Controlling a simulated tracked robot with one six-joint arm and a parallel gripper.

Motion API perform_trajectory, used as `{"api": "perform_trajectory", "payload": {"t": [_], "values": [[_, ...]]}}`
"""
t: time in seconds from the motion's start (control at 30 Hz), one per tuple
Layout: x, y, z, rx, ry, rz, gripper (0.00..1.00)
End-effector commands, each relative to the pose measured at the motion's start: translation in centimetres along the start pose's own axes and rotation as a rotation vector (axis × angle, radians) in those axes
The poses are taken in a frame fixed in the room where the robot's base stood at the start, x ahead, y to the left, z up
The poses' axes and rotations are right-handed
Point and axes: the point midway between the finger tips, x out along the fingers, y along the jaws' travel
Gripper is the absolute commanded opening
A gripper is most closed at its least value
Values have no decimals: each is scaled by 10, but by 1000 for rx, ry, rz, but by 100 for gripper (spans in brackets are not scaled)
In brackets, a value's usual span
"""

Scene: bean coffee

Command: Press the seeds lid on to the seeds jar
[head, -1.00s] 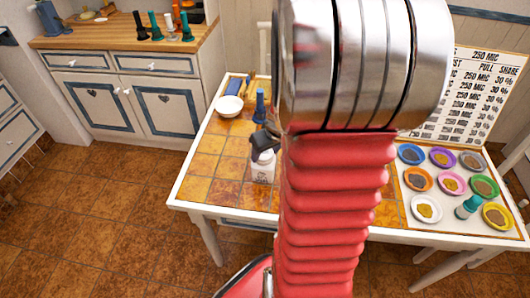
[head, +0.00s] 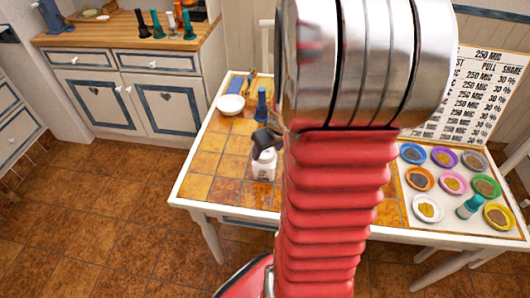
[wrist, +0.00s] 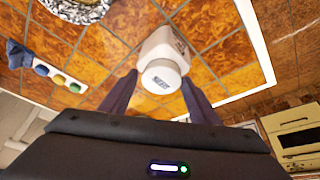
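A white seeds jar (head: 264,170) stands upright on the tiled table, just left of my arm. In the wrist view the jar (wrist: 172,42) is seen from above, with a white round labelled lid (wrist: 161,76) at its top end. Whether the lid is fully down cannot be told. My gripper (wrist: 160,77) has its two dark fingers apart, one on either side of the lid. Whether they touch it is unclear. In the head view my gripper (head: 266,138) is a dark shape over the jar's top, partly hidden by my arm.
A white bowl (head: 231,105) and a blue grinder (head: 262,106) stand behind the jar. Several coloured dishes and a teal bottle (head: 470,206) are at the table's right, below a printed board (head: 475,100). Tiles left of the jar are clear.

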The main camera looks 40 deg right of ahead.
Motion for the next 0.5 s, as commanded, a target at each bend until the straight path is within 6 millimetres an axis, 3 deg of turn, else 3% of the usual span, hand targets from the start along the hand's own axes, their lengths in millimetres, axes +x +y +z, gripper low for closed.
{"api": "perform_trajectory", "payload": {"t": [0.13, 0.5], "values": [[4, -5, 6, 1, -15, -11, 71], [2, -6, 7, -1, -18, -15, 71]]}}
